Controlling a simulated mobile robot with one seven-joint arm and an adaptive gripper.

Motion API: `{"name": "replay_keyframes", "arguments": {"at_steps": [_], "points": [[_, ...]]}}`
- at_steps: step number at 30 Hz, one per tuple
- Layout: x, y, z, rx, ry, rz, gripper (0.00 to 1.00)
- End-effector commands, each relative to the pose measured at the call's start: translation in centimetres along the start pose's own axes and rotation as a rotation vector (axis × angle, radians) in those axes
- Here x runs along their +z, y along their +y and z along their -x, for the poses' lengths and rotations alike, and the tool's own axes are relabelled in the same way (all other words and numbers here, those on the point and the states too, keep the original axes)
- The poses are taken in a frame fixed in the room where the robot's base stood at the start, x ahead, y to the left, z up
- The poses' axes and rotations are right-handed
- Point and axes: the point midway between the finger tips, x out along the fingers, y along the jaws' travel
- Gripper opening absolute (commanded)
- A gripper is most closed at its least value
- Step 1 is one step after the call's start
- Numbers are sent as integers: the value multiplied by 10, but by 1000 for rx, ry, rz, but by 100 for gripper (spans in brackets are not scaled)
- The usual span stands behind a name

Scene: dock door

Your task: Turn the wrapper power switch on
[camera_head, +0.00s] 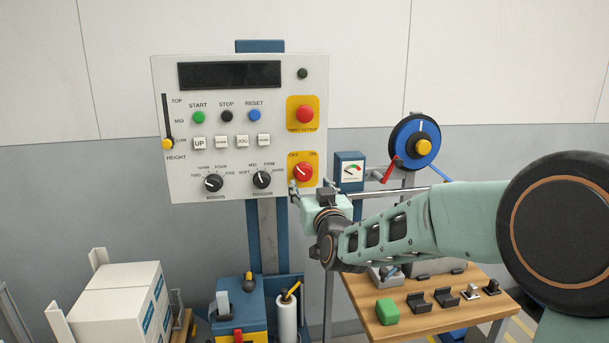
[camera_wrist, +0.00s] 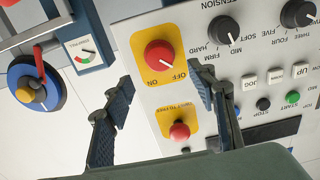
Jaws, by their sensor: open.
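The wrapper power switch (camera_head: 304,172) is a round red knob on a yellow OFF/ON plate, low on the right side of the control panel (camera_head: 180,115). Its white pointer line is turned toward OFF. In the wrist view, where the panel appears upside down, the switch (camera_wrist: 159,56) lies just beyond the fingertips, with its pointer also toward OFF. My gripper (camera_head: 311,188) is just below and in front of the switch. The wrist view shows my gripper (camera_wrist: 165,90) with two dark fingers spread wide and nothing between them. I cannot tell whether a finger touches the panel.
A red emergency knob (camera_head: 305,114) is above the switch; in the wrist view it (camera_wrist: 179,131) sits between the fingers' lower parts. The tension dial (camera_head: 262,179) is left. A gauge box (camera_head: 349,170) and blue reel (camera_head: 415,141) stand right. A wooden bench (camera_head: 433,312) is below.

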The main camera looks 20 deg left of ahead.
Motion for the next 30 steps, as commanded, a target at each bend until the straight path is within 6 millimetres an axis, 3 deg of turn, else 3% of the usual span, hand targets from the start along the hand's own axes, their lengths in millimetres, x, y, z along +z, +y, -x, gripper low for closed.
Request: {"name": "replay_keyframes", "arguments": {"at_steps": [9,15,30], "points": [[0,0,-52,1,-2,-2,52],[0,0,-73,1,-2,-1,52],[1,1,-83,1,-2,0,50]]}}
